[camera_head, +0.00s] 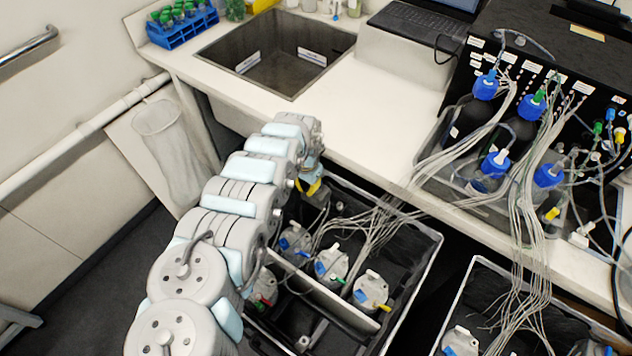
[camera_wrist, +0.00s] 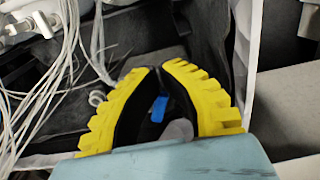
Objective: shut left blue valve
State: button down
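My gripper (camera_head: 315,192) points down at the back-left of an open black crate (camera_head: 432,250). Below it stand several grey-white bottles with coloured valves. The leftmost blue valve (camera_head: 284,244) is on the bottle nearest my arm, and another blue valve (camera_head: 320,268) is on the middle bottle. In the wrist view my yellow-and-black gripper (camera_wrist: 157,70) has its fingertips close together. A blue piece (camera_wrist: 159,108) and a grey rounded part show between or beyond the fingers. Whether the fingers touch the blue piece is unclear.
Pale tubes (camera_head: 375,228) run from the crate towards the bench. A divider wall (camera_head: 318,290) crosses the crate. Blue-capped bottles (camera_head: 487,85) stand in a bench tray. A second crate (camera_head: 475,285) is at the right. A sink (camera_head: 275,55) lies behind.

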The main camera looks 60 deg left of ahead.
jog(key=shift+w+a+r, duration=0.1)
jog(key=shift+w+a, duration=0.1)
jog(key=shift+a, duration=0.05)
jog(key=shift+s+d+r+p, duration=0.15)
jog(key=shift+s+p, duration=0.3)
jog(key=shift+p, duration=0.3)
notch_tip(320, 180, up, 6)
jog(key=p, duration=0.4)
dwell(0.4)
jog(key=shift+w+f, duration=0.1)
jog(key=shift+f, duration=0.15)
